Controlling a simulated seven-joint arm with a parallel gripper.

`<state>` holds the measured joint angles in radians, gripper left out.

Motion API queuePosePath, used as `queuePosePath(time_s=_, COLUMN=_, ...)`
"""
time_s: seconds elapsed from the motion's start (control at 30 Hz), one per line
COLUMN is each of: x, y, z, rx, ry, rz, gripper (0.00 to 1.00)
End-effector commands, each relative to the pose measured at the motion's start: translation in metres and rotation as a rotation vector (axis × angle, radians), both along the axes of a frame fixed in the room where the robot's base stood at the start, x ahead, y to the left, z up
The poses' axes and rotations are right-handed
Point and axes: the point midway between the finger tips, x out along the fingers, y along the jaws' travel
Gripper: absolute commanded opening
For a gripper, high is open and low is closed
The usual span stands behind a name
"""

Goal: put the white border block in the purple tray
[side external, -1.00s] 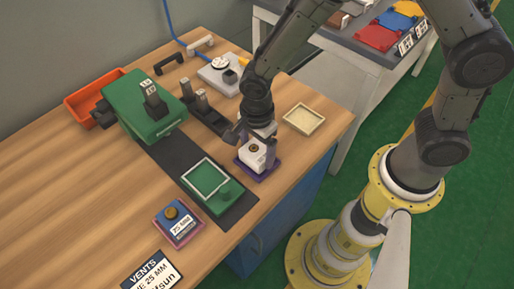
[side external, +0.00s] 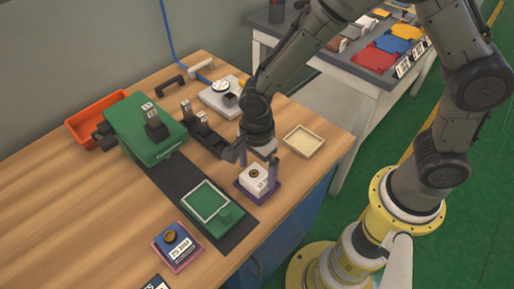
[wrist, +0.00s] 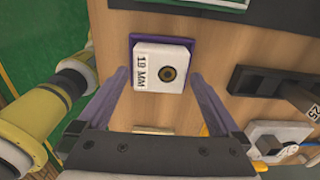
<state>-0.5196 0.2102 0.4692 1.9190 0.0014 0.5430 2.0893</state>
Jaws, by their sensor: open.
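A white block (side external: 254,177) with a round brass-coloured centre sits in the purple tray (side external: 243,190) near the table's front edge. In the wrist view the white block (wrist: 161,69) carries a "19 MM" label, and the purple tray (wrist: 160,37) shows as a rim along its far edge. My gripper (side external: 258,157) is open just above the block, its fingers apart from it. In the wrist view the open fingers of my gripper (wrist: 160,84) stand on either side of the block, with nothing between them held.
A green plate with a white frame (side external: 208,204) lies on a dark strip left of the tray. A pink tray with a blue "25 MM" block (side external: 178,247) stands at the front left. An empty cream tray (side external: 304,141) lies to the right. A green machine (side external: 143,128) stands behind.

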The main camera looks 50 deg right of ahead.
Motion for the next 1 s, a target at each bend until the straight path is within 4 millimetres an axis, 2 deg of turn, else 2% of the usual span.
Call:
queuePosePath(time_s=0.2, x=0.001, y=0.001, z=0.050, rx=0.003, ry=-0.006, rz=0.000, gripper=1.00)
queuePosePath(time_s=0.4, x=0.000, y=0.000, z=0.085, rx=0.002, ry=-0.003, rz=0.000, gripper=1.00)
queuePosePath(time_s=0.6, x=0.000, y=0.000, z=0.103, rx=0.000, ry=-0.001, rz=0.000, gripper=1.00)
queuePosePath(time_s=0.83, x=0.000, y=-0.002, z=0.108, rx=0.002, ry=-0.004, rz=0.009, gripper=1.00)
queuePosePath(time_s=0.93, x=-0.002, y=-0.012, z=0.120, rx=0.013, ry=-0.026, rz=0.069, gripper=1.00)
queuePosePath(time_s=1.0, x=-0.005, y=-0.026, z=0.134, rx=0.022, ry=-0.055, rz=0.156, gripper=1.00)
